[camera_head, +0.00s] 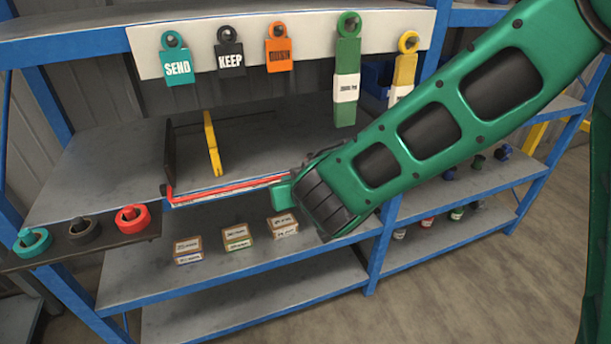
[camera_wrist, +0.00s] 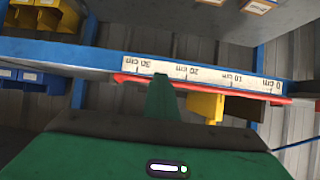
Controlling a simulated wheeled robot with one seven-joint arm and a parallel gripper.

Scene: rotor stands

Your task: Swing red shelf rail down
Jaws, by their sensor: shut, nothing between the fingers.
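The red shelf rail (camera_head: 230,187) runs along the front edge of the middle shelf, roughly level, with an upturned left end. Its right end is hidden behind my gripper and arm. In the wrist view the red rail (camera_wrist: 125,78) lies along the edge of a white centimetre scale (camera_wrist: 205,75). My gripper (camera_head: 282,190) is at the right part of the rail. In the wrist view my gripper's green fingers (camera_wrist: 162,85) are together and empty, their tip overlapping the rail and scale. I cannot tell whether they touch the rail.
A yellow divider (camera_head: 212,145) stands on the shelf behind the rail. Several hanging tags, including a long green one (camera_head: 347,70), hang above. Small boxes (camera_head: 238,237) sit below the rail. A dark tray with coloured rings (camera_head: 132,218) juts out at left.

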